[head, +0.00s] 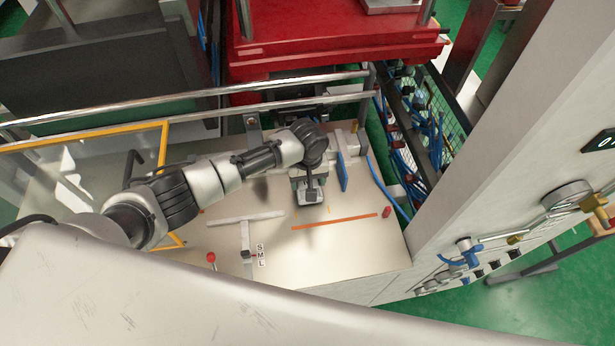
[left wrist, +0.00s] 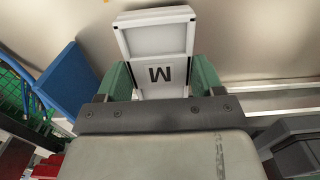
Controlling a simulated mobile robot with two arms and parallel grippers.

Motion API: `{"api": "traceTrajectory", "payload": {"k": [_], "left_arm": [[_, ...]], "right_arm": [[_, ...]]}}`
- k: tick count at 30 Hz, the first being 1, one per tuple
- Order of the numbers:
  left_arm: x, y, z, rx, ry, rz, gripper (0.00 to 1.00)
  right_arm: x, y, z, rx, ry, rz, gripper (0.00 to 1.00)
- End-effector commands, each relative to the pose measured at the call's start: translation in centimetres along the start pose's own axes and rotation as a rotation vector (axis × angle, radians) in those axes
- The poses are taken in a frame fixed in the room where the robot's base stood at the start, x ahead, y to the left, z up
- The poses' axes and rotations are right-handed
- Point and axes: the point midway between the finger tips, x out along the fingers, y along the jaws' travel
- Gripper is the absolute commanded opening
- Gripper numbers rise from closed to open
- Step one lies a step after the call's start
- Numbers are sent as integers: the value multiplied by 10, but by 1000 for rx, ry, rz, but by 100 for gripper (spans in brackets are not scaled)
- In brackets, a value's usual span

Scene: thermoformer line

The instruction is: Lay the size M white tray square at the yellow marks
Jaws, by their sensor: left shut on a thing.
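The white tray (left wrist: 158,42), a rectangular frame marked M, sits between the green fingers of my left gripper (left wrist: 161,80) in the left wrist view. The gripper is shut on it. In the head view my left gripper (head: 309,192) is over the right part of the pale worktable (head: 365,250) and hides most of the tray. A faint yellow mark (head: 328,209) shows on the table just right of the gripper; the other marks are hidden or too small to tell. I cannot tell whether the tray touches the table. My right gripper is not in view.
An orange strip (head: 335,221) lies in front of the gripper. A grey T-shaped bar (head: 245,219) with an S M L label (head: 261,254) is to its left. A blue plate (head: 342,172) stands close right. A red knob (head: 211,258) is at front left.

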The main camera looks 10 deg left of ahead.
Motion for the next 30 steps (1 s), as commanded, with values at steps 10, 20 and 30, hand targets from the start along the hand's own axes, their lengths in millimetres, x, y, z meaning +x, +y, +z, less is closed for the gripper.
{"api": "traceTrajectory", "payload": {"k": [10, 20, 30], "left_arm": [[9, 0, 0, 1, 0, 1, 29], [13, 0, 0, 0, 0, 1, 88], [12, 0, 0, 0, 0, 1, 97]], "right_arm": [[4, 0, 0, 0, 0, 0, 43], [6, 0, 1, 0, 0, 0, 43], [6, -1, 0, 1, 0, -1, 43]]}}
